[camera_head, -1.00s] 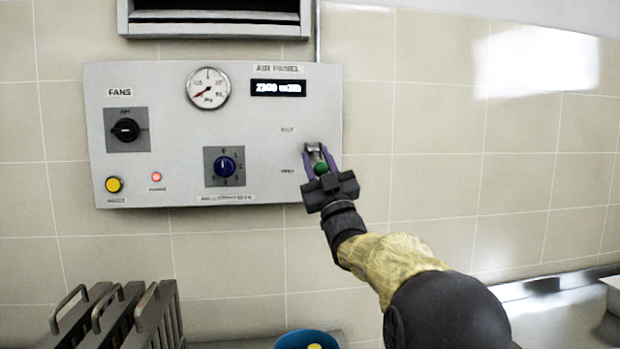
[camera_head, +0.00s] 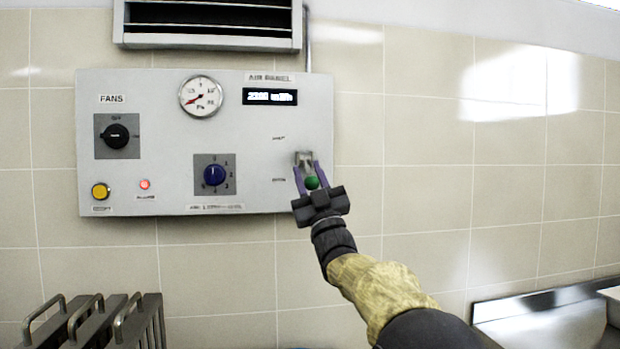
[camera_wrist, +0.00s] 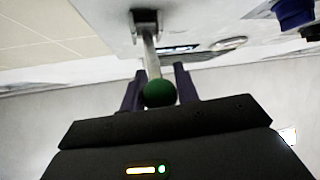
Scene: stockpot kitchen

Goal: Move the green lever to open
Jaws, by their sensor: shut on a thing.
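The green lever (camera_head: 312,183) is a metal arm with a round green knob, mounted at the right side of the grey air panel (camera_head: 240,130). My gripper (camera_head: 308,180) reaches it from the lower right, with its purple fingers on either side of the knob. In the wrist view, the green lever's knob (camera_wrist: 160,93) sits between the two fingers of my gripper (camera_wrist: 160,90), and its metal arm runs up to a bracket on the panel. My gripper is shut on the knob. Small labels beside the lever are too blurred to read surely.
The panel also carries a black fan knob (camera_head: 116,136), a blue knob (camera_head: 214,175), a gauge (camera_head: 200,96), a yellow button (camera_head: 100,191) and a lit red lamp (camera_head: 144,184). Metal racks with handles (camera_head: 85,318) stand lower left. The tiled wall at right is clear.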

